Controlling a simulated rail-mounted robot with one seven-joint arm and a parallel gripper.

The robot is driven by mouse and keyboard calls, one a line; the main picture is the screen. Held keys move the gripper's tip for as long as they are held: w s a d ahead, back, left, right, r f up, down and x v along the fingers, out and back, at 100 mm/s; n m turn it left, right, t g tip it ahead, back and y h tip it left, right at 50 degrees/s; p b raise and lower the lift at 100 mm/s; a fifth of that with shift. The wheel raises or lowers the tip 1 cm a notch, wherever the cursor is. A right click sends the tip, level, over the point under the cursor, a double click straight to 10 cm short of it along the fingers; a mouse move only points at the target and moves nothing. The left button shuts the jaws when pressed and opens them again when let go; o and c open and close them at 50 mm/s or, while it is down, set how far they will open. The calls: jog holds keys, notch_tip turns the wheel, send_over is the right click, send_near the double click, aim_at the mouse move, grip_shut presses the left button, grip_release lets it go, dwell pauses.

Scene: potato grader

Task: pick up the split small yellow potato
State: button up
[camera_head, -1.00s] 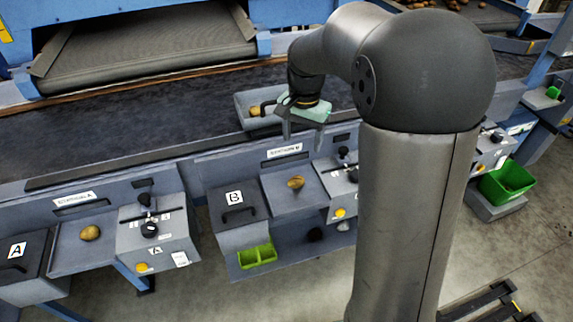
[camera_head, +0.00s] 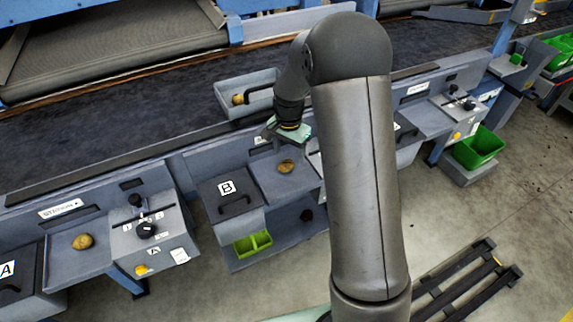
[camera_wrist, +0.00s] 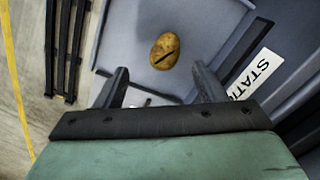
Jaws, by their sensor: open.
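A small yellow potato (camera_wrist: 165,50) with a dark split across it lies on a grey tray in the wrist view. In the head view, a yellow potato (camera_head: 286,166) lies on the grey pan beside the lid marked B. My gripper (camera_wrist: 160,72) is open and empty, its two fingers pointing toward the split potato, with the potato beyond the fingertips and between their lines. In the head view my gripper (camera_head: 288,138) hangs above the back of that pan, and its fingertips are hard to make out.
Another yellow potato (camera_head: 83,241) lies on the station A pan. A grey bin (camera_head: 250,84) behind holds a further potato. A lid marked B (camera_head: 228,190) with a handle is left of the pan. A control box (camera_head: 150,230) stands by station A. A green bin (camera_head: 253,244) sits below.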

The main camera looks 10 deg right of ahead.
aim_at(287, 162)
jog(key=shift+w+a+f+p, duration=0.15)
jog(key=shift+f+p, duration=0.2)
jog(key=shift+f, duration=1)
jog(key=shift+a+f+p, duration=0.1)
jog(key=shift+f+p, duration=0.2)
jog(key=shift+f, duration=1)
jog(key=c, duration=1.1)
